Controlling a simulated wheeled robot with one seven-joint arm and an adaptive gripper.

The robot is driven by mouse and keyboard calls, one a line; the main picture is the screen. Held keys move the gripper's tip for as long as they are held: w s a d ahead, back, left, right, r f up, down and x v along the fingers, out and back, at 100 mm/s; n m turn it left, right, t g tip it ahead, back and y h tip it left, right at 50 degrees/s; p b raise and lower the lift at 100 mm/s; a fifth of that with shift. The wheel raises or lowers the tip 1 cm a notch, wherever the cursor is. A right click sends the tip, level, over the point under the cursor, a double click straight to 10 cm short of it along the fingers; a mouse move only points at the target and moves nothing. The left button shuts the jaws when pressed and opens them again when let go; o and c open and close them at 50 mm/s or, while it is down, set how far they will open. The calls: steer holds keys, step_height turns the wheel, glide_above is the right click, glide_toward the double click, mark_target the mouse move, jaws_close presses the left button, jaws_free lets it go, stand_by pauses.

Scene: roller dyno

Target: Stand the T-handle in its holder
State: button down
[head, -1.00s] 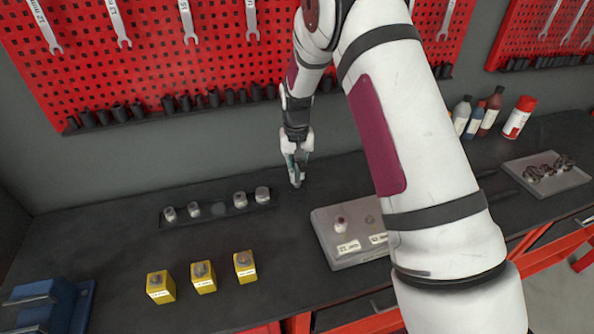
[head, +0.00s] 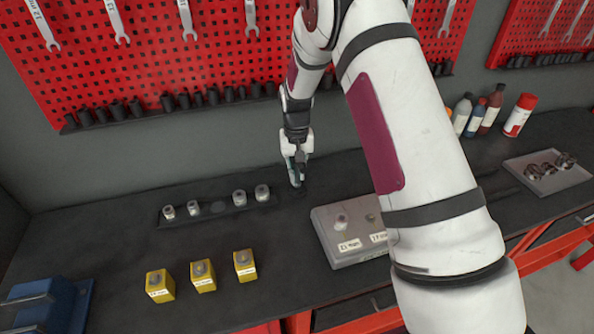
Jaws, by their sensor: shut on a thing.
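My gripper (head: 297,172) points down low over the dark bench, right of the dark socket rail and left of the grey labelled block. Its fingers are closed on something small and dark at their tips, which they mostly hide. I take it to be the T-handle, but its shape cannot be made out. No other T-handle shows. I cannot pick out its holder for sure. The grey block (head: 326,237) carries a pale socket (head: 341,221) and a second, darker piece, with size labels in front. My arm covers its right part.
The dark rail (head: 178,221) holds several metal sockets. Several yellow blocks (head: 203,284) stand in front of it. A blue vise-like item (head: 45,305) is at front left. Bottles (head: 477,115) and a grey tray of rings (head: 545,184) are at right. A red pegboard (head: 160,60) is behind.

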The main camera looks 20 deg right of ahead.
steer(key=shift+f, duration=0.25)
steer(key=c, duration=2)
jaws_free()
steer(key=shift+c, duration=0.2)
steer(key=o, duration=0.5)
steer(key=shift+c, duration=0.2)
steer(key=o, duration=1.6)
steer(key=shift+r, duration=3.45)
